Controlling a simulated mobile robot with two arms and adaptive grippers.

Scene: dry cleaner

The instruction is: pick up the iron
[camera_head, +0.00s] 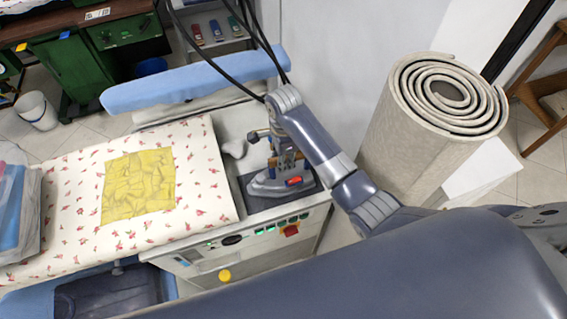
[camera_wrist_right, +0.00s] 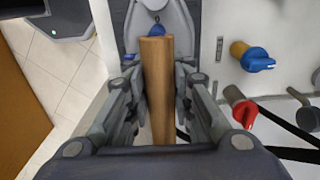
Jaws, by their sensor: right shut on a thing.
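The iron (camera_head: 268,187) is grey with an orange-red part on its side. It sits on a dark pad (camera_head: 256,203) at the right end of the ironing station in the head view. My right gripper (camera_head: 285,157) reaches down over it from above. In the right wrist view, the gripper's fingers stand on both sides of the iron's wooden handle (camera_wrist_right: 157,90) and are shut on it. The grey body of the iron (camera_wrist_right: 178,22) shows beyond the handle. My arm and gripper hide part of the iron in the head view. My left gripper is not in view.
A panel with buttons (camera_head: 262,232) runs along the front. A rolled beige carpet (camera_head: 410,140) stands close right of my arm. Black cables (camera_head: 225,72) hang behind.

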